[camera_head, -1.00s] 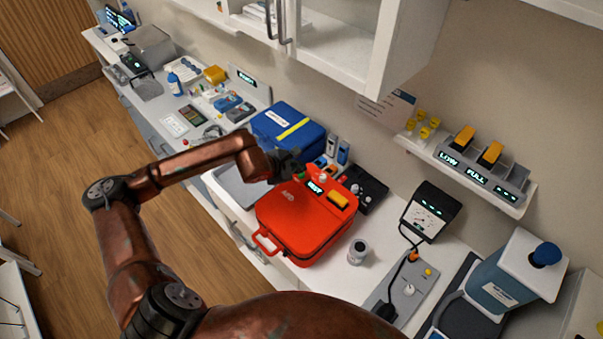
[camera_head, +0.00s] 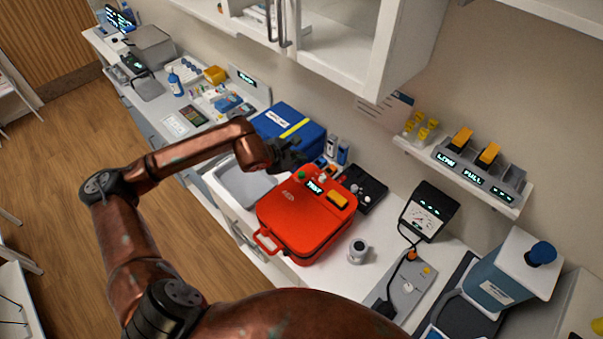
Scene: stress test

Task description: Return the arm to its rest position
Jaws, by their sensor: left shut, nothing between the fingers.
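My left arm (camera_head: 190,152) comes in from the lower left, bends at the elbow and reaches over the counter. Its dark left gripper (camera_head: 298,152) is shut and empty. It is in front of the blue case with a yellow stripe (camera_head: 302,138) and above the far edge of the red AED case (camera_head: 295,236). I see no contact between the gripper and either case. My right gripper is not in view.
A grey sink basin (camera_head: 243,187) lies left of the red case. A small round jar (camera_head: 358,250), a gauge meter (camera_head: 427,212) and a blue container (camera_head: 505,275) stand to the right. A wall shelf with battery slots (camera_head: 478,180) and cabinets hang above.

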